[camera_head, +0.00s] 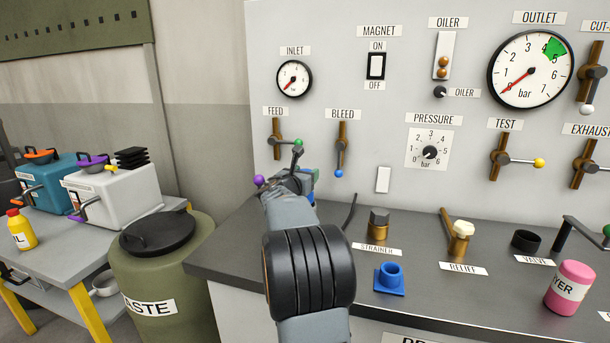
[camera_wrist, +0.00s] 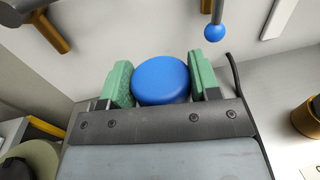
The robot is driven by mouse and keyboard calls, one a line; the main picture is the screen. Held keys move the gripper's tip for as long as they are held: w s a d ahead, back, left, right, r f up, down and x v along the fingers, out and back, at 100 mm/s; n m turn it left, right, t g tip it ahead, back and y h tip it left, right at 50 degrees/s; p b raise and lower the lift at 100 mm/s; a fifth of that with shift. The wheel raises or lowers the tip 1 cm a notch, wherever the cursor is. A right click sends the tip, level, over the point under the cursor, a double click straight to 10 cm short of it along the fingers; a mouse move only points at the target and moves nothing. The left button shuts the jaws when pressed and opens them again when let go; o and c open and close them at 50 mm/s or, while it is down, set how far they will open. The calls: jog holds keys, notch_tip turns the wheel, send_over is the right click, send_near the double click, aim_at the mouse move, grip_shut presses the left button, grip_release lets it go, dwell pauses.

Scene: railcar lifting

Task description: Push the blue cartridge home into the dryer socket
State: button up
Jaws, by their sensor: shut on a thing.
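My gripper (camera_head: 305,176) is over the left part of the counter, in front of the panel below the FEED and BLEED levers. In the wrist view its green fingers (camera_wrist: 160,84) are on both sides of the round blue cartridge (camera_wrist: 160,80), which shows its flat end to the camera. In the head view the cartridge is mostly hidden behind my wrist. I cannot identify the dryer socket with certainty, and no socket shows around the cartridge. A blue hollow fitting on a square base (camera_head: 389,278) stands on the counter, right of my arm.
The blue-tipped BLEED lever (camera_head: 340,150) hangs close to my gripper; its blue knob (camera_wrist: 215,32) shows beyond the fingers. The strainer (camera_head: 378,225), relief valve (camera_head: 461,238) and pink canister (camera_head: 570,287) stand to the right. A waste drum (camera_head: 160,260) stands left of the counter.

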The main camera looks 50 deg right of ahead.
jog(key=shift+f+b, duration=1.9)
jog(key=shift+f, duration=0.1)
jog(key=o, duration=1.2)
jog(key=v, duration=1.4)
jog(key=shift+s+r+p, duration=0.1)
jog(key=shift+p, duration=0.2)
jog(key=s+a+m+y+p, duration=0.4)
jog(key=a+m+y+p, duration=0.1)
jog(key=a, duration=0.4)
jog(key=s+a+r+m+g+y+p, duration=0.1)
jog(key=s+a+m+y+p, duration=0.4)
jog(key=a+m+p, duration=0.3)
jog(key=s+a+m+g+y+p, duration=0.1)
jog(key=s+a+m+y+p, duration=0.4)
jog(key=a, duration=0.6)
jog(key=shift+s+a+r+m+y+p, duration=0.15)
jog(key=shift+m+y+p, duration=0.2)
jog(key=shift+m+y, duration=0.4)
jog(key=shift+w+a+r+m+y+p, duration=0.15)
jog(key=shift+m+y+p, duration=0.25)
jog(key=shift+m, duration=0.65)
